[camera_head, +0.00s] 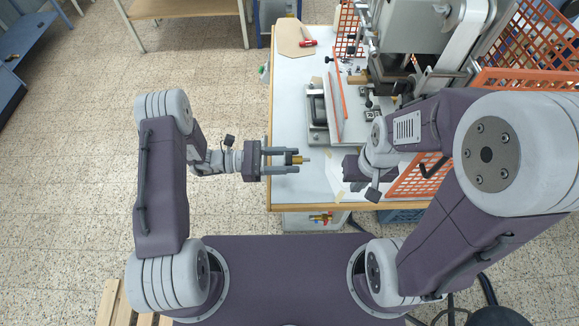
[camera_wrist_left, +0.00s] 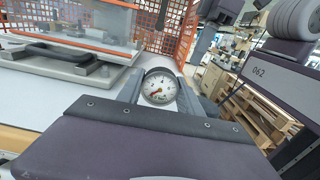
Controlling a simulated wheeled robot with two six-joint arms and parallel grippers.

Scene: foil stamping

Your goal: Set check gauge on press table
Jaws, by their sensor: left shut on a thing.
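The check gauge (camera_wrist_left: 159,87) shows in the left wrist view as a round white dial with a dark rim and a red pointer mark. My left gripper (camera_head: 288,160) is shut on it. My right gripper (camera_head: 362,185) is near the table's front edge, right of the left one. Its fingers are too hidden to tell if they are open.
The press (camera_head: 402,45) stands at the table's back right, with a grey base plate and clear guard (camera_head: 335,105) in front. A red-handled tool (camera_head: 308,43) lies at the back left. Orange mesh panels (camera_head: 540,40) stand at the right.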

